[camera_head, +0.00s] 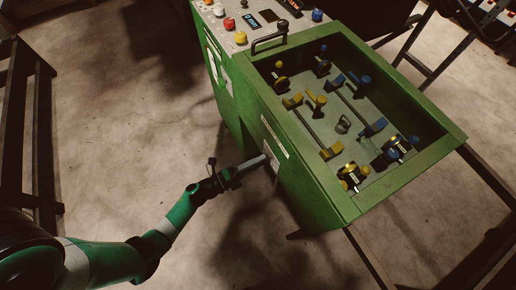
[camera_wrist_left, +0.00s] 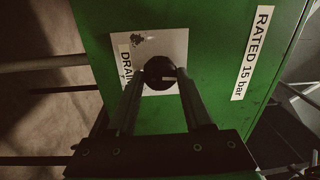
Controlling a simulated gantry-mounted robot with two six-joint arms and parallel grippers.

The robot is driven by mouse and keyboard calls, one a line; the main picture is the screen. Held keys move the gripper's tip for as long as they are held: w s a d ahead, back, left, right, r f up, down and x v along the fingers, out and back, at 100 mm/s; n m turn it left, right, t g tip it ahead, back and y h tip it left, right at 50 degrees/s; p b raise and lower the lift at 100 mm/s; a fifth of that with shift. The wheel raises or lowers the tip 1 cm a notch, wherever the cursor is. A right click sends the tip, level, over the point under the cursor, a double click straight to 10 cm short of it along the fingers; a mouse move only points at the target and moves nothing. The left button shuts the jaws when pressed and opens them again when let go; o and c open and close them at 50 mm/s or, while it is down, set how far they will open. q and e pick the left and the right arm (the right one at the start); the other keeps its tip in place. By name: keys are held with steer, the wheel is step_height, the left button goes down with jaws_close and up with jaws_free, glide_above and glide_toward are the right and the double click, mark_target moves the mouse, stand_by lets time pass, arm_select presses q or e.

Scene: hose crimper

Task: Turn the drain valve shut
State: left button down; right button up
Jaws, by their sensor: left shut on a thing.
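The drain valve (camera_wrist_left: 158,72) is a dark round knob on a pale plate (camera_wrist_left: 176,44) with a partly covered "DRAIN" label (camera_wrist_left: 125,65), on the green side wall of the machine. My left gripper (camera_head: 265,160) reaches that side wall from the left in the head view. In the left wrist view its two fingers (camera_wrist_left: 165,78) are closed on the valve, one on each side of the knob. The fingers hide part of the knob and plate. In the head view the valve is too small and covered to make out its angle. My right gripper is in neither view.
The green crimper machine (camera_head: 300,165) has an open-topped bay with yellow and blue fittings (camera_head: 322,98). A control panel (camera_head: 240,25) with buttons is at its back. A "RATED 15 bar" label (camera_wrist_left: 252,52) is beside the valve. The floor (camera_head: 120,140) left of the machine is clear.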

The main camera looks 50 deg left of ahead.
arm_select(q)
steer(key=shift+r+n, duration=0.1)
steer(key=shift+n, duration=0.5)
steer(key=shift+c, duration=1.5)
jaws_free()
steer(key=s+a+p, duration=0.2)
steer(key=s, duration=0.9)
steer(key=shift+s+f+p, duration=0.2)
steer(key=shift+f+p, duration=0.2)
